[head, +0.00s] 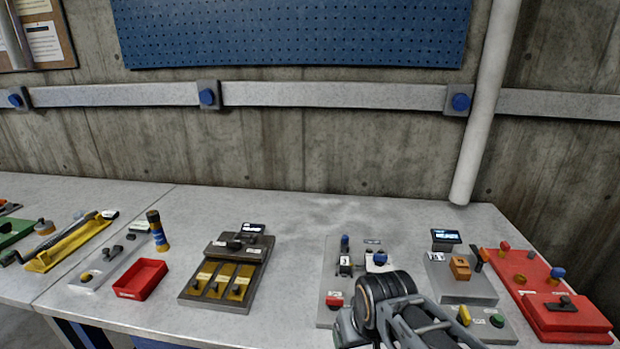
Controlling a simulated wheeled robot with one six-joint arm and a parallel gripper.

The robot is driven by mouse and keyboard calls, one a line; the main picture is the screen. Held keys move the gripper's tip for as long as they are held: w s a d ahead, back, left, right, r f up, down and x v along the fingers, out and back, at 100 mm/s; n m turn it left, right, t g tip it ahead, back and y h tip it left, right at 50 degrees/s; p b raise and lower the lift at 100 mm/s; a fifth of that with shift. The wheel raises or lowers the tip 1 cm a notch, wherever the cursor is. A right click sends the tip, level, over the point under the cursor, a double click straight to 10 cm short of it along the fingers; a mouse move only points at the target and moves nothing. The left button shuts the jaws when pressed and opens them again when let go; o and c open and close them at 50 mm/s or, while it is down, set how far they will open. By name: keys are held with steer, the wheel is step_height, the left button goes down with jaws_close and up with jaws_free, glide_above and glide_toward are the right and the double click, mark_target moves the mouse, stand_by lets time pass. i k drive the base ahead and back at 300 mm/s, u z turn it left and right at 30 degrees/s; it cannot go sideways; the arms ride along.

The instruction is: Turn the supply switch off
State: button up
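I cannot read a label that marks the supply switch. One candidate is the orange block-like control (460,267) on a grey box with a small lit display (446,236), at the right of the bench. Another is a dark lever (478,259) at that box's right edge. My gripper (425,322) is low in the picture, over the front of the bench, left of and nearer than that box. Its fingertips are not clear, and it hides part of the grey panel behind it.
A grey panel with a red button (334,300) and blue-topped controls (380,259) lies behind my arm. A red fixture (560,306) stands at far right, and a yellow-slotted dark box (228,268) at left. A red tray (141,279) is further left. Bare bench lies between.

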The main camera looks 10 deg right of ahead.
mark_target(463, 318)
steer(key=z, duration=1.3)
steer(key=k, duration=1.25)
steer(key=u, duration=0.65)
steer(key=i, duration=1.2)
steer(key=z, duration=0.75)
